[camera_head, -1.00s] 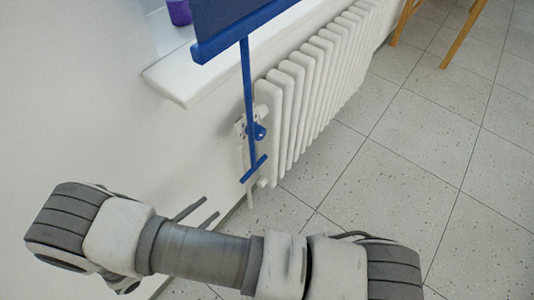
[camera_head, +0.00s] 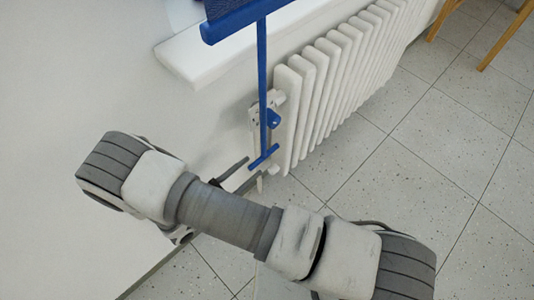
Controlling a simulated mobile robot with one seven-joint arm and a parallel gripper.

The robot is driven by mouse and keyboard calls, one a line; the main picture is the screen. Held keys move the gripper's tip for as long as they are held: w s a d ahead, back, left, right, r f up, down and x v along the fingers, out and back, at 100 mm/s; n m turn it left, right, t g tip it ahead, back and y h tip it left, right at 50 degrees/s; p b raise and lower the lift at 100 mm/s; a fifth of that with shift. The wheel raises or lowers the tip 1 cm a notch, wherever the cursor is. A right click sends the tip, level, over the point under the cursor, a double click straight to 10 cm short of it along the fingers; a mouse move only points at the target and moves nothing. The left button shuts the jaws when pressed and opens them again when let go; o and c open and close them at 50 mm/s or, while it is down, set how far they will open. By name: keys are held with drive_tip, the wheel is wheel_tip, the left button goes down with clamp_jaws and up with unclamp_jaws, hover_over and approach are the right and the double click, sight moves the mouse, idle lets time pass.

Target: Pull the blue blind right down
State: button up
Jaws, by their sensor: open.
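The blue blind (camera_head: 226,10) shows only at its lower part, with a thick blue bottom bar (camera_head: 238,22) at the top of the picture. A thin blue rod (camera_head: 263,75) hangs from the bar and ends in a short blue crosspiece (camera_head: 270,152) low in front of the radiator's end. My gripper (camera_head: 255,166) is open, and its two dark fingers point right and up at the crosspiece. The crosspiece's left end appears between the fingertips; I cannot tell whether they touch. My arm hides the gripper's base.
A white windowsill (camera_head: 190,65) juts from the wall just behind the blind. A white ribbed radiator (camera_head: 325,80) with a blue valve knob (camera_head: 273,118) stands close beside the rod. Wooden furniture legs (camera_head: 505,38) are at upper right. The tiled floor (camera_head: 430,150) between is clear.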

sight(263, 160)
drive_tip(key=b+x, duration=0.1)
drive_tip(key=x, duration=0.6)
drive_tip(key=shift+w+d, duration=0.2)
clamp_jaws()
drive_tip(key=shift+s+d+f, duration=0.1)
drive_tip(key=shift+s, duration=0.05)
idle(1.0)
